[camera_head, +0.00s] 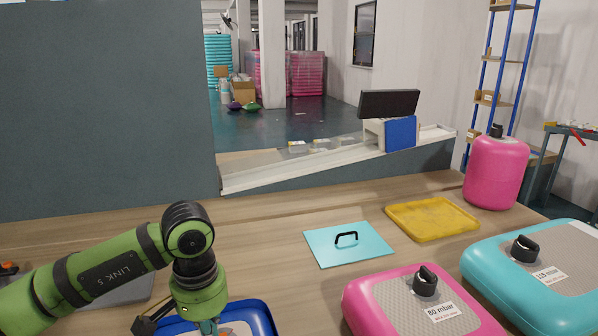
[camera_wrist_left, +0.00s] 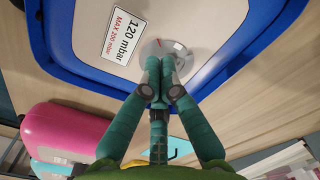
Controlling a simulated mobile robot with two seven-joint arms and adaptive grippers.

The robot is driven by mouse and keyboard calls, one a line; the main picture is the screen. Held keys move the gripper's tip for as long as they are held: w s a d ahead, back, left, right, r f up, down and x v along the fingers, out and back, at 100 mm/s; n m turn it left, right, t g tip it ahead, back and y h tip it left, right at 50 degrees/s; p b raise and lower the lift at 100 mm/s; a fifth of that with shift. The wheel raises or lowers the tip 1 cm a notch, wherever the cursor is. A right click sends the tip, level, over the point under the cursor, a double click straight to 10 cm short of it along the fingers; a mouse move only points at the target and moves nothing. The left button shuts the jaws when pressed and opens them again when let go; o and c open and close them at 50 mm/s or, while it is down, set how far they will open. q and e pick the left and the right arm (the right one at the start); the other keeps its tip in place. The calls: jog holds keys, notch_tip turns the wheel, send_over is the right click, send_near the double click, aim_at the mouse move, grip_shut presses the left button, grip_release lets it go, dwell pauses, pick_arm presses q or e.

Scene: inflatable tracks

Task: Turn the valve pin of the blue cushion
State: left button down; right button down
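The blue cushion (camera_head: 262,309) lies at the bottom edge of the head view, mostly cut off and partly behind my left arm. In the left wrist view the blue cushion (camera_wrist_left: 84,65) has a beige top and a "120 mbar" label (camera_wrist_left: 122,36). Its round grey valve (camera_wrist_left: 184,50) has a red mark. My left gripper (camera_wrist_left: 160,66) points down at the valve, with its green fingertips close together over the valve's middle. The fingertips hide the valve pin and appear closed around it. In the head view my left gripper (camera_head: 207,327) is cut off. My right gripper is out of view.
A pink cushion (camera_head: 378,296) with a black valve knob lies to the right, with a turquoise cushion (camera_head: 500,279) beyond it. A turquoise plate (camera_head: 348,257) with a black handle and a yellow tray (camera_head: 430,221) lie behind. An upright pink cushion (camera_head: 494,174) stands at the back right.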

pick_arm(q)
jog(key=shift+r+p, duration=0.65)
jog(key=shift+r, duration=1.45)
